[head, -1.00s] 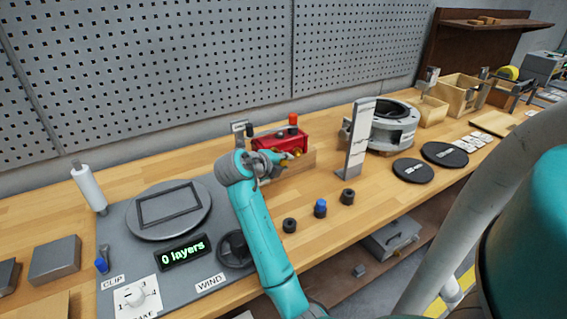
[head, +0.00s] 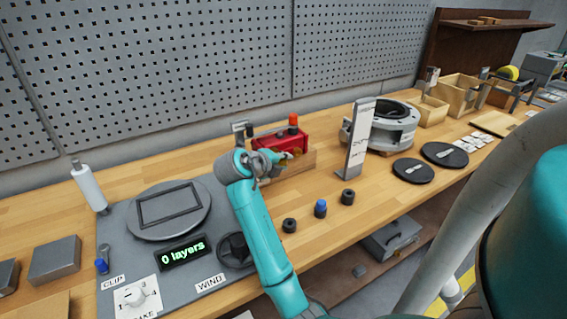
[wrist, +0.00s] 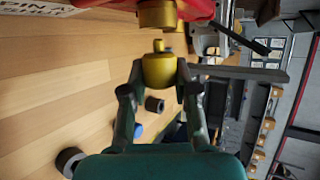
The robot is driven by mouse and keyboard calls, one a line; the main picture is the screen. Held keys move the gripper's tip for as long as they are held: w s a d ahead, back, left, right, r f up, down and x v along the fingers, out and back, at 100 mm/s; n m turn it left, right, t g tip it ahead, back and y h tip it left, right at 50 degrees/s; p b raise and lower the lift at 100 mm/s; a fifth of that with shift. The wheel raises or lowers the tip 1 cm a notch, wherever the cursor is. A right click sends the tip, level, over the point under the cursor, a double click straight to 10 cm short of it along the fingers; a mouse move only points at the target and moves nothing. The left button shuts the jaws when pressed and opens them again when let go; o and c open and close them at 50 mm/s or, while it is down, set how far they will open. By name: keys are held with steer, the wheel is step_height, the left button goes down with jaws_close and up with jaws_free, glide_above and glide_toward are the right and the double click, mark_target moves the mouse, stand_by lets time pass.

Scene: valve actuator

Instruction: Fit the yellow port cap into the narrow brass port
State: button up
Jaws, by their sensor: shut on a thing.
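The yellow port cap (wrist: 158,72) is a short, wide plug with a narrow stem pointing to the top of the wrist view. My gripper (wrist: 160,78) is shut on it, one finger on each side. A brass port (wrist: 157,15) on the red valve body (wrist: 195,9) lies just beyond the stem, roughly in line with it. A small gap shows between stem and port. In the head view my gripper (head: 278,158) is in front of the red valve body (head: 290,137), and its links partly hide the cap and ports. The port's opening cannot be seen.
A dark ring (head: 289,225), a blue-topped piece (head: 320,208) and another dark ring (head: 347,197) stand on the bench in front. A white upright sign (head: 358,142) stands right of the valve body. A winding station (head: 205,265) is at left.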

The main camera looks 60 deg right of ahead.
steer(key=shift+w+d, duration=0.5)
steer(key=shift+w, duration=0.35)
steer(key=o, duration=0.9)
steer(key=v, duration=1.2)
